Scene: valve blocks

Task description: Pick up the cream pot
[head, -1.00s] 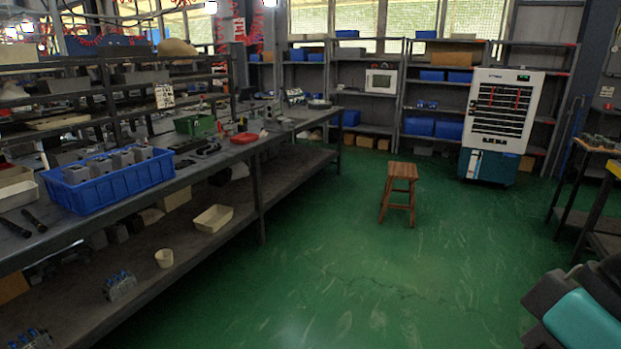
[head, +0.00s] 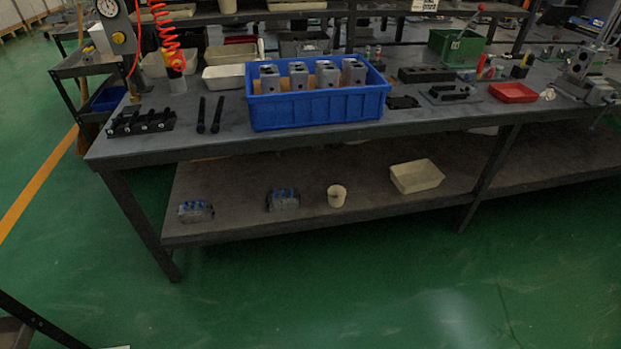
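The cream pot (head: 337,196) is a small round cup standing upright on the lower shelf (head: 240,215) of the workbench, near the shelf's front edge. It sits between a grey valve block with blue parts (head: 283,200) on its left and a cream rectangular tray (head: 417,177) on its right, apart from both. My gripper is not in view.
The bench top (head: 225,140) overhangs the lower shelf. A blue crate (head: 318,107) with several grey blocks stands on the bench top above the pot. Another valve block (head: 196,210) lies farther left. Bench legs (head: 142,225) stand at the front. The green floor (head: 330,290) before the bench is clear.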

